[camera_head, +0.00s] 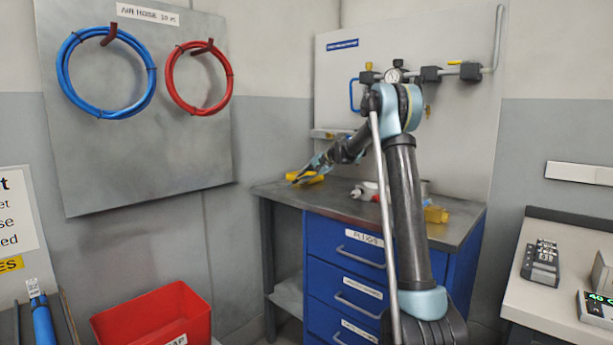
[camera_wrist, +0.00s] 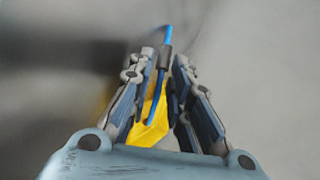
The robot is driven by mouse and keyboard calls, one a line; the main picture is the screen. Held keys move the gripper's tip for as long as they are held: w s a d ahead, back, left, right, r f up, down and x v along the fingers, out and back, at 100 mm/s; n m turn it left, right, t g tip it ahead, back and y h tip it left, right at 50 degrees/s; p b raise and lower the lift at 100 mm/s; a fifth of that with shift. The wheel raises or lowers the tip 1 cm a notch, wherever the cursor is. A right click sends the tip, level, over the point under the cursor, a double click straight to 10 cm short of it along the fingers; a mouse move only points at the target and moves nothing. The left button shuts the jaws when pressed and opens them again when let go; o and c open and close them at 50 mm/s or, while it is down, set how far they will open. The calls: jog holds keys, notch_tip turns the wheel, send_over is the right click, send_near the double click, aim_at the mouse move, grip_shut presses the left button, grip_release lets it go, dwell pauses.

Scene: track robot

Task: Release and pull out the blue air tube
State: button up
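In the wrist view a thin blue tube (camera_wrist: 161,82) runs lengthwise between the fingers of my gripper (camera_wrist: 165,56). A dark sleeve or fitting (camera_wrist: 165,58) sits around the tube level with the fingertips. The fingers stand on either side with narrow gaps, so my gripper looks partly open. A yellow object (camera_wrist: 152,125) shows below the tube between the fingers. In the head view my gripper (camera_head: 299,178) is low over the left end of the workbench, by a yellow piece (camera_head: 318,178). The blue tube there is too small to make out.
The workbench (camera_head: 448,228) stands before a wall panel with a gauge (camera_head: 393,75), valves and a short blue loop (camera_head: 352,94). White and yellow items lie on its right half. Blue (camera_head: 67,86) and red (camera_head: 172,87) hose coils hang left. A red bin (camera_head: 150,318) stands below.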

jog(key=shift+x, duration=1.2)
jog(key=shift+s+a, duration=0.1)
jog(key=shift+a, duration=0.05)
grip_shut()
jog(key=shift+s, duration=0.2)
jog(key=shift+s+a, duration=0.25)
jog(key=shift+s, duration=0.05)
